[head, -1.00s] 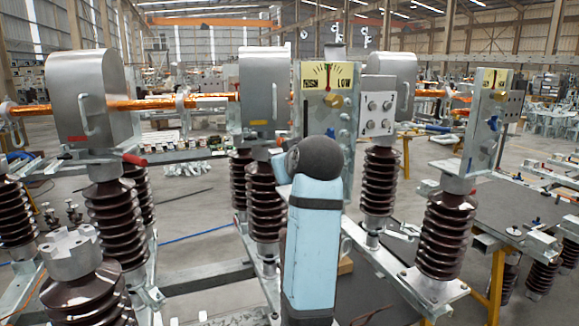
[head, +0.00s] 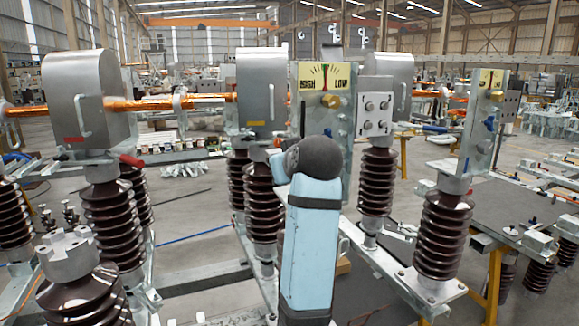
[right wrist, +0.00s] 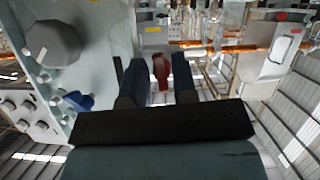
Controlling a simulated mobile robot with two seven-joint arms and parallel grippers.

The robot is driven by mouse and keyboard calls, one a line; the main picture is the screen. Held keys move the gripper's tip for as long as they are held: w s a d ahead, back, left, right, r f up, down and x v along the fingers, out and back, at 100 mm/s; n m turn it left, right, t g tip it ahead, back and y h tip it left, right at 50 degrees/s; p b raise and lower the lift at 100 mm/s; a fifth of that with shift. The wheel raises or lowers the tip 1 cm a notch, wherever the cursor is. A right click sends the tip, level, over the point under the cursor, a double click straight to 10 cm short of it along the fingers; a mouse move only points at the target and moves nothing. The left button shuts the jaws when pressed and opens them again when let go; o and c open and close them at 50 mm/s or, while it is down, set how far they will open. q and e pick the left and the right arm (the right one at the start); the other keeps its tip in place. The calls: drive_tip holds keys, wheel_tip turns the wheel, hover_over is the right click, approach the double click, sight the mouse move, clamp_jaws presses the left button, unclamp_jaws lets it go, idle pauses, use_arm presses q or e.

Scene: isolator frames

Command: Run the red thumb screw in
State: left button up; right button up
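The red thumb screw (right wrist: 161,70) shows in the right wrist view between the two dark fingers of my right gripper (right wrist: 160,72). The fingers stand apart, one on each side of it, with narrow gaps; I cannot make out contact. In the head view my right forearm covers the screw and the gripper. The metal gauge panel (head: 337,115) with a HIGH/LOW scale stands behind my arm. Its blue knob (head: 329,133) is also in the right wrist view (right wrist: 78,101). My left gripper is not in view.
A white plate with several bolts (head: 375,106) sits right of the gauge panel. Brown ribbed insulators (head: 443,236) and metal housings (head: 84,97) joined by a copper bar (head: 205,98) surround the spot. A second gauge panel (head: 484,130) stands further right.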

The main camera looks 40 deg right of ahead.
drive_tip(key=b+v, duration=0.1)
drive_tip(key=v, duration=1.2)
drive_tip(key=shift+s+r, duration=0.15)
drive_tip(key=shift+s, duration=0.2)
